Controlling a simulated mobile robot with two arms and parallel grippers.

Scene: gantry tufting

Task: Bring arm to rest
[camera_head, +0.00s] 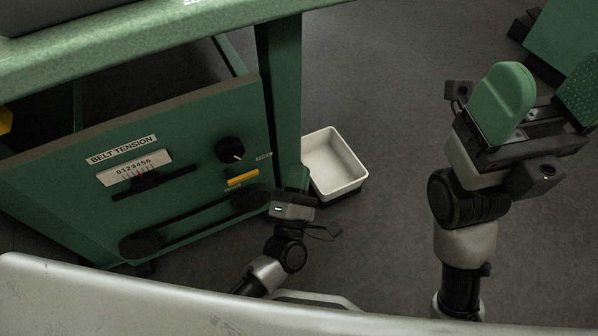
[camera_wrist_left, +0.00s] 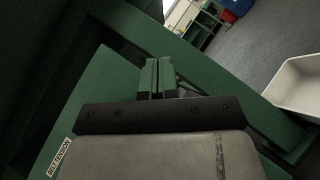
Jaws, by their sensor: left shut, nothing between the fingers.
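My left gripper (camera_head: 293,192) is low beside the right edge of the green belt tension panel (camera_head: 70,190). In the left wrist view its two green fingers (camera_wrist_left: 157,76) lie together, shut and empty. In the head view its fingertips are small and hard to make out against the green post. My right gripper (camera_head: 543,90) is at the right of the head view, with its wide green fingers apart and nothing seen between them.
The panel has a scale with a red pointer, a black knob (camera_head: 229,150) and a yellow part (camera_head: 242,178). A white bin (camera_head: 338,165) stands on the floor just beyond my left gripper. A green post (camera_head: 284,100) rises beside it. Grey floor is clear between the arms.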

